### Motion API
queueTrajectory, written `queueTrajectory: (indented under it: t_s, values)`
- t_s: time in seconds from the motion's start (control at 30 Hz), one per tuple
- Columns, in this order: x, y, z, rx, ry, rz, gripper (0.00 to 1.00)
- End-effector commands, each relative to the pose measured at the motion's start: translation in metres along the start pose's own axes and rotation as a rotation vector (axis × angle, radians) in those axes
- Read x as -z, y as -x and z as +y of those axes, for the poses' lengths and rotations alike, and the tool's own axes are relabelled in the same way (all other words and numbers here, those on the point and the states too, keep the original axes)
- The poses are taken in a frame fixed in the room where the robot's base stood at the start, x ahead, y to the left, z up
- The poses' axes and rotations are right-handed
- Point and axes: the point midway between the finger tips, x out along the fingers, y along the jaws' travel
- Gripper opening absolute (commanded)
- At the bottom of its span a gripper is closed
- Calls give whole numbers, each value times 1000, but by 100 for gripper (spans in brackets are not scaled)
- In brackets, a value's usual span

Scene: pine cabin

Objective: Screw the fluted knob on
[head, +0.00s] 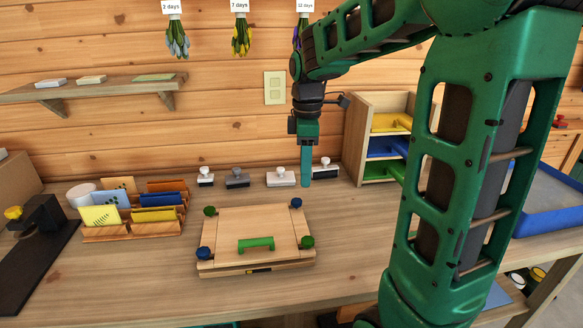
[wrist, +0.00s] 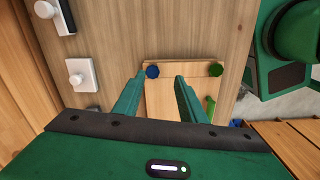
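A wooden press (head: 240,222) lies on the bench, with a small knob at each corner. The back-left knob (head: 209,211) and front-right knob (head: 307,242) are green. The back-right knob (head: 296,203) and front-left knob (head: 203,253) are blue. Fluting is too small to tell. A green handle (head: 256,244) sits on the top board. My gripper (head: 305,185) points down behind and above the back-right corner, apart from the press. In the wrist view its fingers (wrist: 160,78) are spread and empty, with the blue knob (wrist: 152,71) and green knob (wrist: 215,70) beyond them.
Several stamps (head: 281,177) stand along the wall behind the press, close to my gripper. A wooden card rack (head: 133,232) is to the left, and a shelf unit with coloured trays (head: 362,140) is at the back right. The bench in front of the press is clear.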

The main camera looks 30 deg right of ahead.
Motion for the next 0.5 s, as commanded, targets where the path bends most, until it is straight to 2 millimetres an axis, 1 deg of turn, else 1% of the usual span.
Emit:
queueTrajectory:
  t_s: [0.03,0.1,0.17,0.27,0.37,0.5]
  values:
    - [9,0,7,1,63,0,38]
    - [17,0,13,1,128,2,38]
    - [21,-1,16,1,161,2,38]
    - [24,-5,17,2,183,2,38]
    - [24,-13,17,2,183,2,38]
    - [25,-29,16,4,183,2,38]
